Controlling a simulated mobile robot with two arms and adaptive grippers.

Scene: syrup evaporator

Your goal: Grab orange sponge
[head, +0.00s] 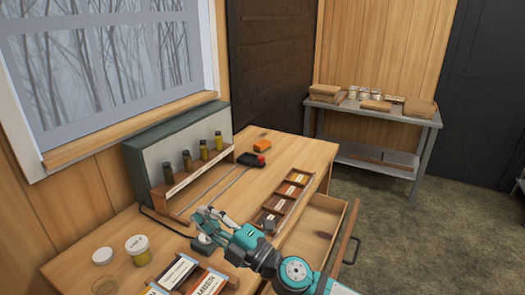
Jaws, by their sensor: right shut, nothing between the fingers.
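A small orange block (262,147), which looks like the orange sponge, lies on the far end of the wooden desk (285,147). My right gripper (203,222) comes in from the lower right and hovers over the middle of the desk. It is shut and empty, well short of the orange block and nearer to me. My left gripper is not in view.
A green-framed rack (157,181) with several sample bottles stands along the wall. A tray of labelled compartments (285,203) lies right of centre, beside an open drawer (318,222). Jars (138,248) and label boxes (178,270) stand in front. A grey side table (385,112) is at the back.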

